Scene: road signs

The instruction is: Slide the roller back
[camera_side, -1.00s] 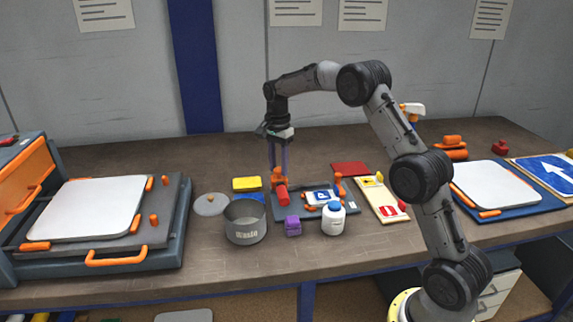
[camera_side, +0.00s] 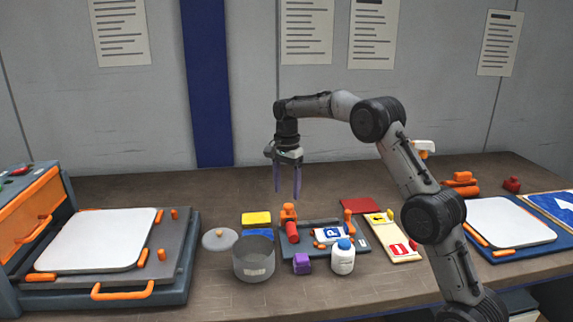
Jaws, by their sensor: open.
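The red roller (camera_side: 292,232) sits at the left end of a dark fixture plate (camera_side: 302,252), beside an orange bracket (camera_side: 288,213). A second orange bracket (camera_side: 348,222) stands at the right end, with a dark bar (camera_side: 318,223) running between the two. A blue-and-white parking sign (camera_side: 329,235) lies on the plate to the right of the roller. My gripper (camera_side: 287,196) points down above the roller and left bracket. Its purple fingers are apart and empty, and do not appear to touch the roller.
A grey pot (camera_side: 253,262), a purple block (camera_side: 302,264) and a white bottle with blue cap (camera_side: 343,260) stand in front of the plate. Yellow (camera_side: 256,218) and blue pads lie left. A sign board (camera_side: 393,240) lies right. A press with a white plate (camera_side: 95,240) is at far left.

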